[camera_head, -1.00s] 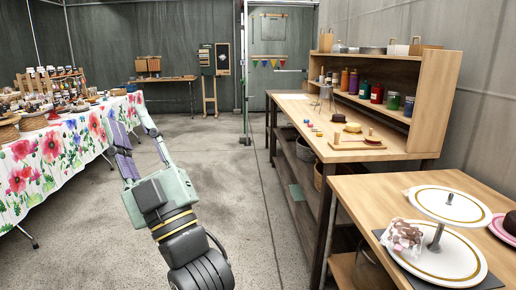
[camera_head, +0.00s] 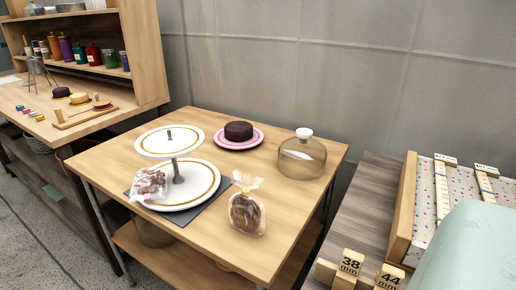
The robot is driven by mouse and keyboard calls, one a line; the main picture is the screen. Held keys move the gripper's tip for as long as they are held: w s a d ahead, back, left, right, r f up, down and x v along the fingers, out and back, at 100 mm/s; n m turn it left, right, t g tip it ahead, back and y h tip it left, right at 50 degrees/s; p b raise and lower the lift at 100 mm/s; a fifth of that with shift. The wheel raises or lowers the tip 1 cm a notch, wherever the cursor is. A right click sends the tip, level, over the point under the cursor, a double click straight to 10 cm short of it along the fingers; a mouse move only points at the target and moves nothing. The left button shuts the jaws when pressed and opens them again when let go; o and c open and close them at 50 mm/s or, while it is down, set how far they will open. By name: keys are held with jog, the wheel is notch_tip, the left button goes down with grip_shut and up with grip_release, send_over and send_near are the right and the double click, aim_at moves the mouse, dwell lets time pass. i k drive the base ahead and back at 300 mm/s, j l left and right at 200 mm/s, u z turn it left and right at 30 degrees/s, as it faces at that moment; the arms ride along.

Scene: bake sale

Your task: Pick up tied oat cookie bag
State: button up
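A clear bag with a brown round cookie inside, gathered at the neck, looks like the tied oat cookie bag (camera_head: 247,212). It stands near the front right edge of the wooden table (camera_head: 285,215), right of the two-tier stand. Another clear bag with pink and brown pieces (camera_head: 148,187) rests on the left of the stand's lower plate. My gripper's fingers are not in view now. A pale green rounded shape at the lower right edge may be part of my arm.
The two-tier white stand (camera_head: 190,193) sits on a dark mat. Behind are a chocolate cake on a pink plate (camera_head: 255,145) and a glass dome (camera_head: 302,160). Number blocks (camera_head: 349,264) and a wooden tray (camera_head: 403,208) are at right. A shelved workbench (camera_head: 150,60) is at left.

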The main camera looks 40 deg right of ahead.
aim_at(247, 214)
jog(key=z, duration=1.05)
jog(key=l, duration=0.1)
